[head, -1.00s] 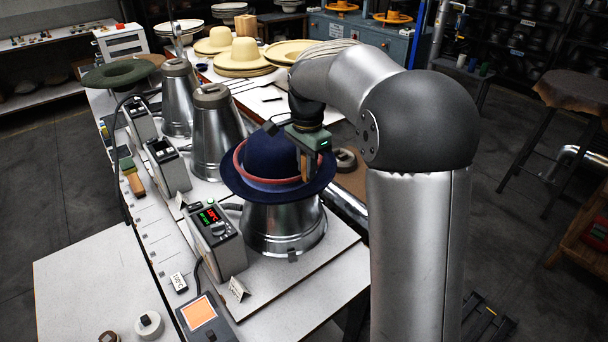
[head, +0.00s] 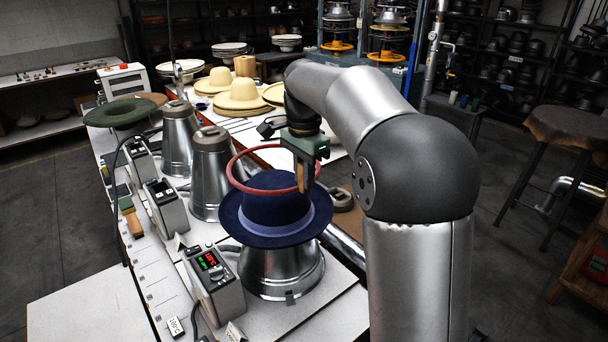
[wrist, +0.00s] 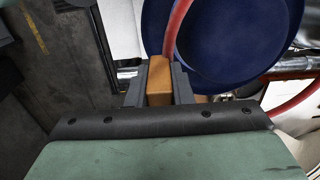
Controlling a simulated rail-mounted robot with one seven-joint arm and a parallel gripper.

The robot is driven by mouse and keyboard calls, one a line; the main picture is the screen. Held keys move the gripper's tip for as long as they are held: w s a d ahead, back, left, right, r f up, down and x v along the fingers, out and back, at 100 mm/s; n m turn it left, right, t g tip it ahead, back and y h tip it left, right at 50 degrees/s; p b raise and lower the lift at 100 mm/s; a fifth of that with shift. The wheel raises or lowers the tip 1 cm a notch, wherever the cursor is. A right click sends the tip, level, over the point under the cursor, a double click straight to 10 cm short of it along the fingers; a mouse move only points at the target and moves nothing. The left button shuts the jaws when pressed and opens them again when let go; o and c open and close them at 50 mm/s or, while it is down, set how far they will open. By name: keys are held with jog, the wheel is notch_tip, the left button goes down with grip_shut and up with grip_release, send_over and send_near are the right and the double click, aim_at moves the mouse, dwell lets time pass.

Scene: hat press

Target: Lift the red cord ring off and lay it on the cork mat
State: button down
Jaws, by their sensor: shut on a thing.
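The red cord ring (head: 239,157) is raised around the top of the blue hat's crown, clear of the brim. My gripper (head: 303,186) is shut at the ring's right side. A tan block (wrist: 159,82) shows between the fingers in the wrist view, with the red cord (wrist: 176,28) running just beyond it. The blue hat (head: 262,235) sits upright on a metal cone (head: 280,274), its paler band in view. A brown patch (head: 347,222) right of the hat may be the cork mat; the hat and my arm hide much of it.
A grey round piece (head: 342,199) stands close right of the hat. A control box with a lit display (head: 213,278) is at front left. Two metal cones (head: 211,180) and straw hats (head: 243,95) stand behind. The white table (head: 90,305) is clear at front left.

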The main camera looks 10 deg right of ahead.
jog(key=shift+r+p, duration=2.3)
jog(key=shift+r, duration=1.85)
